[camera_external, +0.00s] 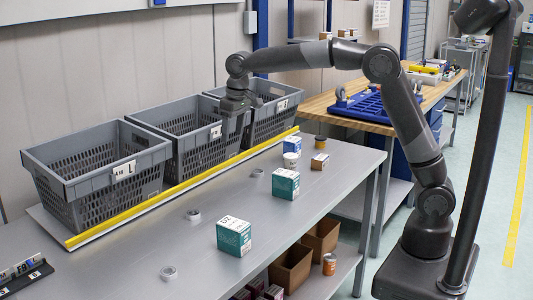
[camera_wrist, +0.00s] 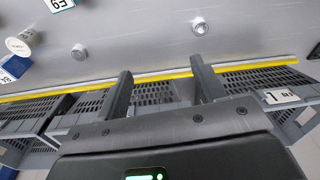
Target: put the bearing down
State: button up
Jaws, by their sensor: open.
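My gripper (camera_external: 238,103) is above the middle grey crate (camera_external: 200,143), near its right side. In the wrist view my gripper (camera_wrist: 160,70) has its two fingers wide apart, with nothing held between them. Bearing-like metal rings lie on the grey table: one near the front (camera_external: 168,272), one in the middle (camera_external: 193,214) and one farther back (camera_external: 257,172). The wrist view shows two rings, one at centre top (camera_wrist: 200,27) and one to the left (camera_wrist: 78,52). I cannot see whether a bearing lies inside the crate.
A left crate (camera_external: 97,160) and a right crate (camera_external: 275,112) flank the middle one. A yellow strip (camera_external: 180,190) runs along their front.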

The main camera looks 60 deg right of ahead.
jog(key=s+d+r+t, duration=0.1)
jog(key=s+d+r, duration=0.2)
jog(key=s+d, duration=0.5)
jog(key=s+d+r+t, duration=0.1)
jog(key=s+d+r, duration=0.1)
jog(key=s+d, duration=0.6)
jog(key=s+d+f+t, duration=0.1)
jog(key=s+d+f, duration=0.1)
jog(key=s, duration=0.7)
jog(key=s+d+f+m+t, duration=0.1)
jog(key=s+f, duration=0.4)
jog(key=s, duration=0.5)
jog(key=shift+s+d, duration=0.2)
jog(key=shift+d, duration=0.15)
jog(key=shift+o, duration=0.5)
